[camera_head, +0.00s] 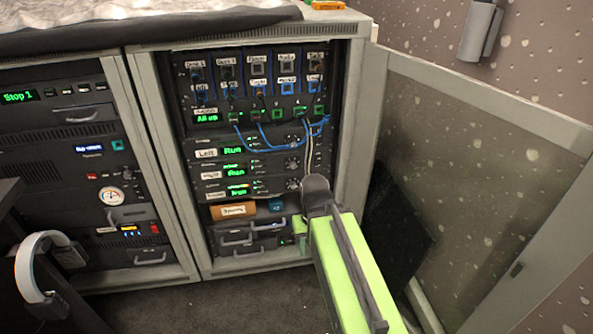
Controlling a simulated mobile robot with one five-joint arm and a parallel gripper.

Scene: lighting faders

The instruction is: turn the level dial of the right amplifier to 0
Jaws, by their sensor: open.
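Three stacked amplifier units with green displays fill the middle of the open rack. The top one (226,151) is labelled "Left". The labels of the middle unit (226,172) and the bottom unit (228,192) are too small to read, so I cannot tell which is the right amplifier. Each unit has a small round dial near its right end: top (292,140), middle (292,162) and bottom (292,184). Their settings are not legible. My green arm reaches up from the lower right, its dark joint just right of the bottom dial. My gripper's fingers do not show.
Blue cables (285,142) hang from a patch panel above the amplifiers. An open rack door (470,150) stands to the right. A second rack (75,170) is at left, with a headset-like object (32,270) in front. Dark floor (210,305) lies clear below.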

